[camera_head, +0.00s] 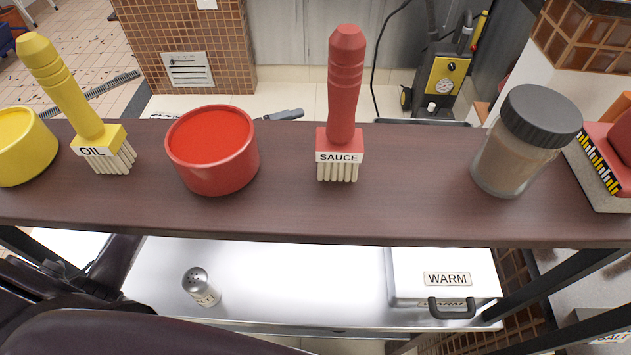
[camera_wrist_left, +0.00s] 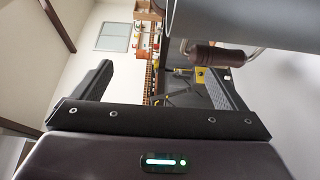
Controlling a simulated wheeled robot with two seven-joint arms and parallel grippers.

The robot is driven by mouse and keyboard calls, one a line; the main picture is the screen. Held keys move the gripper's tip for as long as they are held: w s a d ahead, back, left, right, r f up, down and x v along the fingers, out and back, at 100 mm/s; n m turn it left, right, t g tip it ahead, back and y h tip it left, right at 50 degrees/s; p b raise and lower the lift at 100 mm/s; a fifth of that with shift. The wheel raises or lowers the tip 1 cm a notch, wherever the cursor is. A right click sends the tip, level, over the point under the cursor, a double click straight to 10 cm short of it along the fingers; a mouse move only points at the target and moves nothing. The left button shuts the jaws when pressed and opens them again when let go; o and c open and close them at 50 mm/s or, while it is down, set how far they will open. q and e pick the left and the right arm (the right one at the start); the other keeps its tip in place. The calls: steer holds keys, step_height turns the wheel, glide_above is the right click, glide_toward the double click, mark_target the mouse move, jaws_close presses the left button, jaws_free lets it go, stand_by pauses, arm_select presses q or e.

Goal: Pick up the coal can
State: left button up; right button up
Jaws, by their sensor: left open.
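No can marked as coal shows in the head view. In the left wrist view, a large grey curved metal body (camera_wrist_left: 245,22) with a dark wooden handle (camera_wrist_left: 216,55) fills the upper right; I cannot tell whether it is the coal can. My left gripper (camera_wrist_left: 160,82) is open in the left wrist view, with nothing seen between its fingers. The grey body is beyond the right finger, near it in the picture. In the head view my dark arm parts cover the lower left, and no gripper shows there. My right gripper is out of view.
A brown shelf (camera_head: 420,215) crosses the head view, holding a red sauce tub (camera_head: 212,150), sauce brush (camera_head: 345,110), oil brush (camera_head: 75,100), yellow tub (camera_head: 20,150) and dark-lidded jar (camera_head: 520,150). Below are a shaker (camera_head: 200,287) and a WARM box (camera_head: 440,275) on a pale counter.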

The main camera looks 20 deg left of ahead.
arm_select(q)
steer(key=f, duration=0.7)
steer(key=shift+w+d+f, duration=0.2)
steer(key=shift+w+d, duration=0.05)
steer(key=shift+d, duration=0.05)
steer(key=x, duration=0.6)
steer(key=shift+w+d, duration=0.2)
steer(key=shift+d, duration=0.1)
steer(key=shift+c, duration=0.2)
steer(key=c, duration=1.4)
steer(key=shift+c, duration=0.5)
steer(key=shift+r+p, duration=0.15)
steer(key=shift+p, duration=0.15)
